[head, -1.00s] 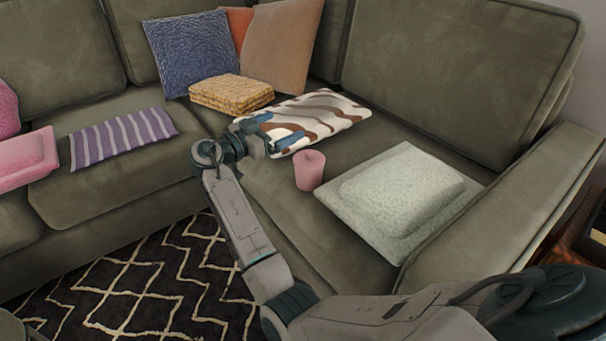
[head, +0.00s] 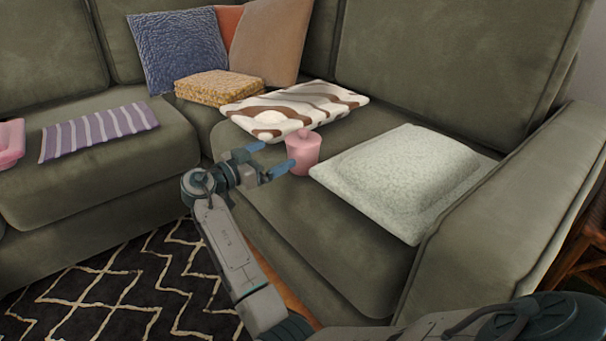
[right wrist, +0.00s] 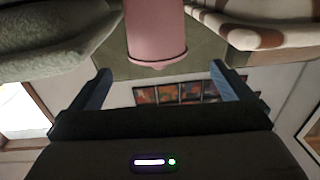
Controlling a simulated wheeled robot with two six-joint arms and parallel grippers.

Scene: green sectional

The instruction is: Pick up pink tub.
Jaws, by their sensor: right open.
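The pink tub (head: 303,152) stands upright on the green sofa seat, between the brown-and-white striped cushion and the pale green cushion. My right gripper (head: 274,156) is open beside the tub, on its left side in the head view, with its blue fingers pointing toward it. In the right wrist view the tub (right wrist: 155,30) shows at the top middle, ahead of the spread fingers (right wrist: 160,85). The fingers look apart from the tub in that view. My left gripper is not in view.
The pale green cushion (head: 405,180) lies close to the tub's right. The striped cushion (head: 290,108) lies just behind it. A woven yellow block (head: 220,88) and upright pillows (head: 178,52) stand farther back. The sofa arm (head: 510,190) rises at right.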

